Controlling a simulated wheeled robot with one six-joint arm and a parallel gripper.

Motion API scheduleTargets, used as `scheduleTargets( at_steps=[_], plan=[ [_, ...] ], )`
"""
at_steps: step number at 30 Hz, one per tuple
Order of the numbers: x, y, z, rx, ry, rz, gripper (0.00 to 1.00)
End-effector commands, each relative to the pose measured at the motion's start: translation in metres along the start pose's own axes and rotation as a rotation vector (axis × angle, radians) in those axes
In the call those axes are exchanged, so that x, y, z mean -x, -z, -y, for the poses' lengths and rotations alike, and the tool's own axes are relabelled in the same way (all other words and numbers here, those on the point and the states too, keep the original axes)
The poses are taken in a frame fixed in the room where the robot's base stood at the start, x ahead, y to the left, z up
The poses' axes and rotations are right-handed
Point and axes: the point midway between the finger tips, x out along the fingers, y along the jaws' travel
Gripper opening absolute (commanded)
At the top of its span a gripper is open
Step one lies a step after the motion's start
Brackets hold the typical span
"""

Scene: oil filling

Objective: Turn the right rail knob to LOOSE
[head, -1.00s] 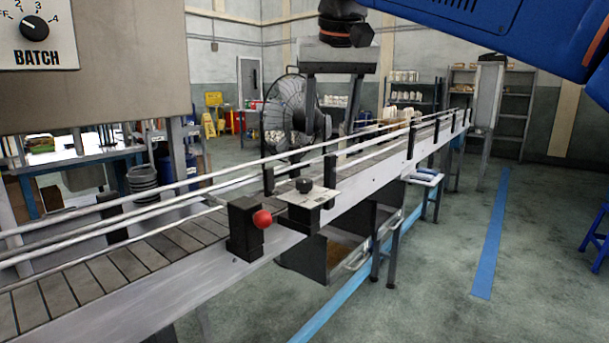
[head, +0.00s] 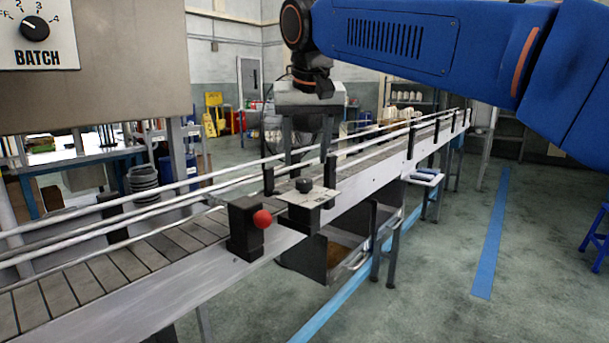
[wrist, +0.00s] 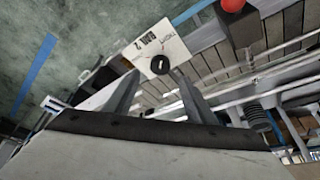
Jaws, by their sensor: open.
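The rail knob (head: 304,185) is a small black knob on a white label plate (head: 325,195), on a bracket at the conveyor's near side. In the wrist view the knob (wrist: 160,65) shows a pale pointer line, and the plate (wrist: 148,43) carries a rail label with a 2; the smaller lettering is too blurred to read surely. My gripper (head: 308,160) is open, fingers pointing down, above and apart from the knob. In the wrist view the knob appears between the fingertips of my gripper (wrist: 158,75), with nothing held.
Guide rails (head: 210,180) and posts run along the slatted conveyor belt (head: 90,275). A panel with a BATCH dial (head: 35,28) hangs at upper left. The floor at right is mostly clear.

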Motion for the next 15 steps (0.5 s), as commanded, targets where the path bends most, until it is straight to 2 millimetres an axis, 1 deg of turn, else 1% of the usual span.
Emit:
scheduleTargets(
  at_steps=[1,7,12,15],
  plan=[
    [-0.010,-0.001,0.000,0.000,-0.001,0.002,0.50],
    [-0.042,-0.001,0.000,0.000,0.000,0.002,0.50],
    [-0.059,0.000,0.000,0.000,0.000,0.001,0.50],
    [-0.064,0.000,0.000,0.000,0.000,0.001,0.50]
  ],
)
